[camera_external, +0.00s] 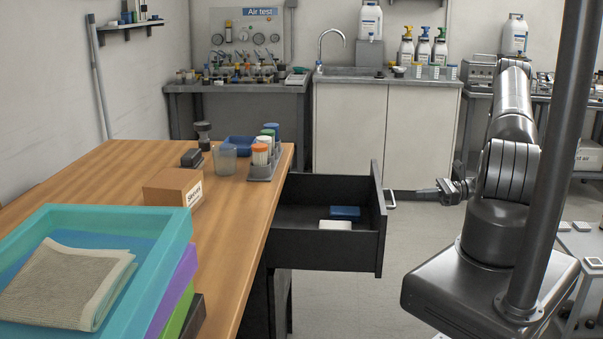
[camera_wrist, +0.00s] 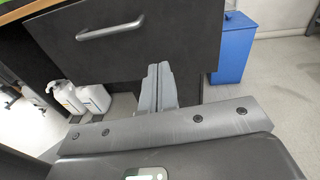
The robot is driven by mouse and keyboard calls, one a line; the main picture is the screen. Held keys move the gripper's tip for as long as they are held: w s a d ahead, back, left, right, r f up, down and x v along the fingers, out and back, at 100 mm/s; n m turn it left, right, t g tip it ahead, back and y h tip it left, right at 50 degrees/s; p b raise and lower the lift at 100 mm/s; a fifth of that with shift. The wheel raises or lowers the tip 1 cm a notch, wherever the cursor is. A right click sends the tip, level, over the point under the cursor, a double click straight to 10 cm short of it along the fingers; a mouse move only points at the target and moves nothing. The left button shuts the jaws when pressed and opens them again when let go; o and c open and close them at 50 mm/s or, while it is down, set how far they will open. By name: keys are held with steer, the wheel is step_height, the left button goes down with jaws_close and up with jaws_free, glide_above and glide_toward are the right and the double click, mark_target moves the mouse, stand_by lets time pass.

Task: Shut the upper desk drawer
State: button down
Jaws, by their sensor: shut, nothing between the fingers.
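The upper desk drawer (camera_external: 335,250) is dark grey and stands open, pulled far out from the wooden desk (camera_external: 105,165). A blue block (camera_external: 345,213) and a white block (camera_external: 335,225) lie inside it. Its front carries a silver bar handle (camera_external: 390,198), which also shows at upper left in the wrist view (camera_wrist: 110,29). My gripper (camera_external: 417,194) is shut and empty, to the right of the drawer front and pointing at it. In the wrist view its fingertips (camera_wrist: 159,68) overlap the front's lower edge, right of the handle. Contact with the front cannot be told.
On the desk stand a labelled box (camera_external: 172,190), a glass (camera_external: 225,159), a bottle rack (camera_external: 263,165) and stacked coloured trays (camera_external: 165,245). A sink cabinet (camera_external: 385,125) stands behind. A blue bin (camera_wrist: 233,47) shows in the wrist view. The floor around the drawer front looks clear.

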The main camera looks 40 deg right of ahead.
steer(key=w+a+f+m+t, duration=0.1)
steer(key=w+a+f+t, duration=0.1)
steer(key=w+a, duration=0.6)
steer(key=shift+w+a+f+m+h, duration=0.3)
steer(key=shift+w+f+m, duration=0.1)
steer(key=shift+f, duration=0.1)
stand_by(0.4)
